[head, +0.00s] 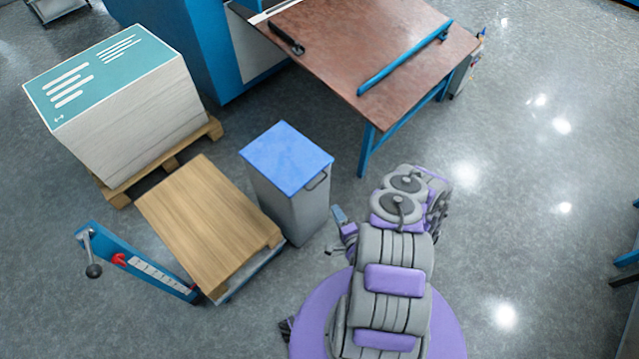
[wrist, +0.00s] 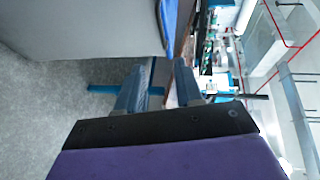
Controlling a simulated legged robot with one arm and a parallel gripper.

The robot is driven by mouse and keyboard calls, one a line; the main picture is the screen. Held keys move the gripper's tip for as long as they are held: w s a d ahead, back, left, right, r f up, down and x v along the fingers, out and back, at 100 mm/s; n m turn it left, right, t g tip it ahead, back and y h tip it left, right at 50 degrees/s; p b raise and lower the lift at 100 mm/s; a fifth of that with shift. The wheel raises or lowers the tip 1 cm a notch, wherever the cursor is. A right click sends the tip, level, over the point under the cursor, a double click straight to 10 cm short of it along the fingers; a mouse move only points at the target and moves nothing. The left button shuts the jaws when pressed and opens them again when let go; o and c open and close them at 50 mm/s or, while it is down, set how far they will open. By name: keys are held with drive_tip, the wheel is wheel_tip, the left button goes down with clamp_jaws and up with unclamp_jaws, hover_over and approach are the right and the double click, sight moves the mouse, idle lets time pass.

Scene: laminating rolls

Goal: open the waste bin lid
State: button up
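The waste bin (head: 290,205) is a tall grey box with a flat blue lid (head: 286,150), and the lid looks shut. A dark handle (head: 317,180) sits on the bin's right side, just below the lid. My gripper (head: 339,214) is to the right of the bin, low beside its wall and apart from the handle. In the wrist view my gripper (wrist: 164,75) has its two fingers spread with nothing between them. The grey bin wall (wrist: 85,28) fills the upper left there, with a strip of the blue lid (wrist: 169,22) at its edge.
A brown-topped table (head: 370,50) stands behind the bin. The floor (head: 540,200) on the right is clear.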

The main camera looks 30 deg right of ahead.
sight(319, 183)
drive_tip(key=w+f, duration=0.1)
drive_tip(key=w, duration=0.4)
drive_tip(key=w+f+p, duration=0.1)
drive_tip(key=w, duration=0.5)
drive_tip(key=w+f, duration=0.1)
drive_tip(key=w, duration=0.4)
drive_tip(key=shift+w+d, duration=0.2)
drive_tip(key=shift+d, duration=0.2)
drive_tip(key=shift+s+r, duration=0.1)
drive_tip(key=c, duration=0.6)
clamp_jaws()
